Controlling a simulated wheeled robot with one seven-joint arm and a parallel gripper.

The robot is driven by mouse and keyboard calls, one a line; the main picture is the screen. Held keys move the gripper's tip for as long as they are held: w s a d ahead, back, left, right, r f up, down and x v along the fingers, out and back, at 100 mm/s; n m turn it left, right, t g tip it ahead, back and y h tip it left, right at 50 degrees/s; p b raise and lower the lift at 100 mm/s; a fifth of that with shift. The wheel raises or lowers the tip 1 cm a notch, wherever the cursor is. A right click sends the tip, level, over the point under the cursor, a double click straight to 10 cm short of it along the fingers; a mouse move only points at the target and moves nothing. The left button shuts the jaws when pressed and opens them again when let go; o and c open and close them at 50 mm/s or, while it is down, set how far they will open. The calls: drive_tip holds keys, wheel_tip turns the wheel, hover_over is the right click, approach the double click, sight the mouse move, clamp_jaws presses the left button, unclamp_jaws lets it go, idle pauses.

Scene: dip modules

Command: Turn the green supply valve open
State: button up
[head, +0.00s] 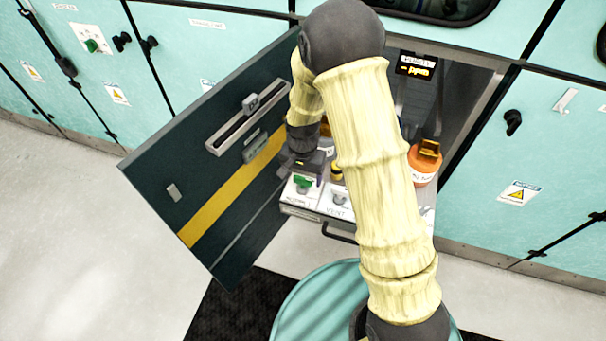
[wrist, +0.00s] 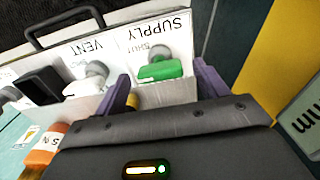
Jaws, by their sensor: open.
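The green supply valve handle (wrist: 160,70) sits on a grey stem on a white panel marked SUPPLY in the wrist view. The word SHUT is partly visible beside the stem. In the head view the green handle (head: 302,180) shows just below my gripper (head: 305,164). In the wrist view my gripper (wrist: 162,80) has its two purple fingers spread, one on each side of the handle. The handle lies crosswise between the fingertips, with small gaps at both ends. I cannot tell whether the fingers touch it.
A white VENT valve (wrist: 88,83) sits beside the supply valve. A black handle bar (head: 338,233) runs along the panel front. The open dark door (head: 215,165) stands close left of my arm. An orange container (head: 424,166) stands inside the cabinet at right.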

drive_tip(key=c, duration=1)
drive_tip(key=shift+r+n, duration=0.1)
drive_tip(key=shift+n, duration=0.4)
drive_tip(key=n+p, duration=0.1)
drive_tip(key=n, duration=0.2)
drive_tip(key=shift+n, duration=0.3)
drive_tip(key=n+p, duration=0.1)
drive_tip(key=n, duration=0.3)
drive_tip(key=shift+n+p, duration=0.3)
drive_tip(key=shift+p, duration=0.1)
drive_tip(key=n+p, duration=0.1)
drive_tip(key=n, duration=0.3)
drive_tip(key=n+p, duration=0.1)
drive_tip(key=n, duration=0.3)
drive_tip(key=shift+n+p, duration=0.3)
